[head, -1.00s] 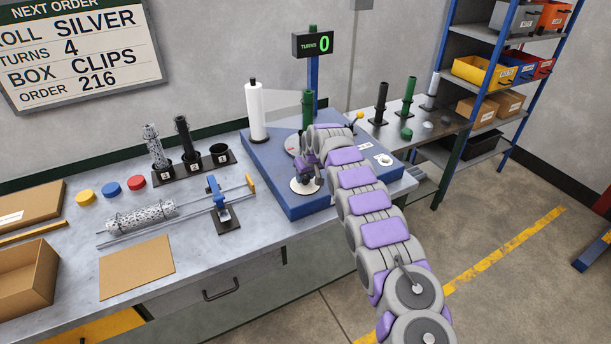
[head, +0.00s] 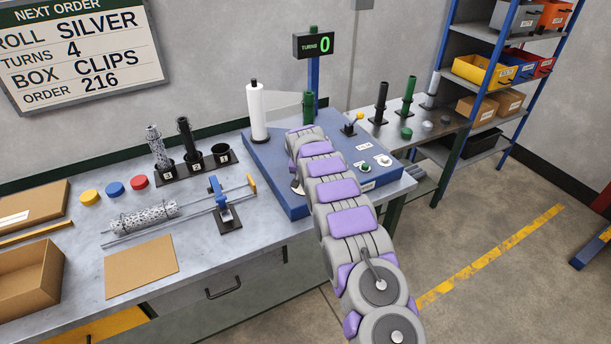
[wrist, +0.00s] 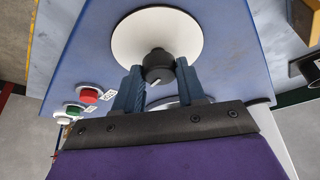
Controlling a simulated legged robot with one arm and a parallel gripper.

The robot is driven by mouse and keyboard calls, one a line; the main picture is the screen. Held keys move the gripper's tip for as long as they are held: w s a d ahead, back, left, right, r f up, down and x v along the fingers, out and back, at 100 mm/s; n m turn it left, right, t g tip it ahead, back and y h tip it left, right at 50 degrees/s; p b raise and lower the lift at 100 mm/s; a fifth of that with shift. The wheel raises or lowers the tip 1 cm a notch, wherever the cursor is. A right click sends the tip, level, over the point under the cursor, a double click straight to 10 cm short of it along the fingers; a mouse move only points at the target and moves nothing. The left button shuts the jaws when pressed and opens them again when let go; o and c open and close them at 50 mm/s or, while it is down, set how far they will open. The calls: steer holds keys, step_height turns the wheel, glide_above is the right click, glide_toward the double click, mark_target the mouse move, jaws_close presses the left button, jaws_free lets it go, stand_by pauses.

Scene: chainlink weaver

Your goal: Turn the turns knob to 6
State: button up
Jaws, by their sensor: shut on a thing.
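The turns knob (wrist: 157,67) is a black knob with a pale pointer line, set on a round white dial (wrist: 140,35) on the blue machine. My gripper (wrist: 158,73) is shut on the knob, one blue-grey finger on each side. In the head view my arm hides the knob and gripper; only a sliver of the white dial (head: 296,187) shows. The turns display (head: 314,45) reads 0 in green. I cannot read any numbers on the dial.
The blue machine base (head: 290,207) carries a white roll (head: 257,111) and a yellow-tipped lever (head: 352,124). A red button (wrist: 90,96) and green button (wrist: 73,111) lie left of my fingers in the wrist view. The order sign (head: 80,50) reads turns 4.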

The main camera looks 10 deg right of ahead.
steer(key=shift+w+a+r+m+h, duration=0.1)
steer(key=shift+m+h, duration=0.3)
steer(key=shift+m, duration=0.6)
steer(key=o, duration=1)
steer(key=shift+o, duration=0.2)
steer(key=p+v, duration=0.1)
steer(key=v, duration=1.6)
steer(key=shift+a+p, duration=0.2)
steer(key=shift+p, duration=0.15)
steer(key=shift+w, duration=0.1)
steer(key=shift+r, duration=0.1)
